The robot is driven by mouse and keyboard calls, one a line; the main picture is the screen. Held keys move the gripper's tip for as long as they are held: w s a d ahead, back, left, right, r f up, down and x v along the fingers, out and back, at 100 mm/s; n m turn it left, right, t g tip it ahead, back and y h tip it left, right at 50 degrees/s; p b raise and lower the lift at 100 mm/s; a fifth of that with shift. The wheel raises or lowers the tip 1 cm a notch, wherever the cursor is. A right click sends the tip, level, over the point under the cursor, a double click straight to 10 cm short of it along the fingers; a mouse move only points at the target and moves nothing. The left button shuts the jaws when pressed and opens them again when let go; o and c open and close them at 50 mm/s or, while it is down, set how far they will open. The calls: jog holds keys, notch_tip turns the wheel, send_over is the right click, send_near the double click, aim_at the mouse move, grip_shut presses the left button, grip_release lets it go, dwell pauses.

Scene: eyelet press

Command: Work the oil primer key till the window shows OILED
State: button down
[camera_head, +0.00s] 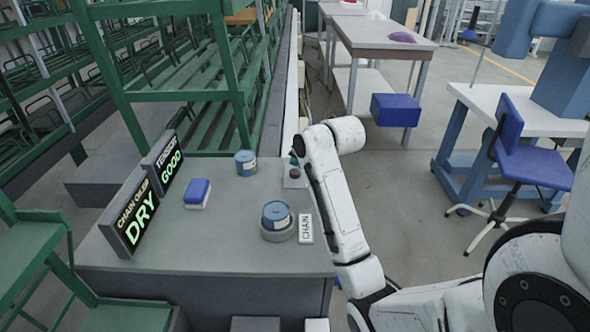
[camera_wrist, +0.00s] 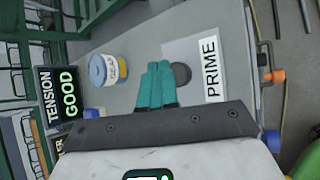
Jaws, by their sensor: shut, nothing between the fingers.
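The primer key is a dark round button (camera_wrist: 181,74) on a grey plate beside a white PRIME label (camera_wrist: 211,66). In the head view the button (camera_head: 295,173) is small, at the bench's right side. My gripper (camera_wrist: 157,68) has teal fingers pressed together, with nothing between them. In the wrist view the fingers overlap the button's left edge; I cannot tell if they touch it. In the head view my gripper (camera_head: 294,160) is mostly hidden behind my arm, just above the button. The chain oiler window (camera_head: 139,213) reads DRY in green.
A second window (camera_head: 167,164) reads TENSION GOOD. A blue can (camera_head: 246,163), a blue-and-white block (camera_head: 197,193) and another blue can (camera_head: 277,214) on a round base by a CHAIN label (camera_head: 305,228) stand on the grey bench (camera_head: 190,240). Green racks (camera_head: 185,95) border the bench's far side.

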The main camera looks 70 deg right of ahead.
aim_at(298, 173)
jog(key=shift+r, duration=0.1)
notch_tip(298, 173, up, 5)
jog(key=p, duration=0.4)
dwell(1.0)
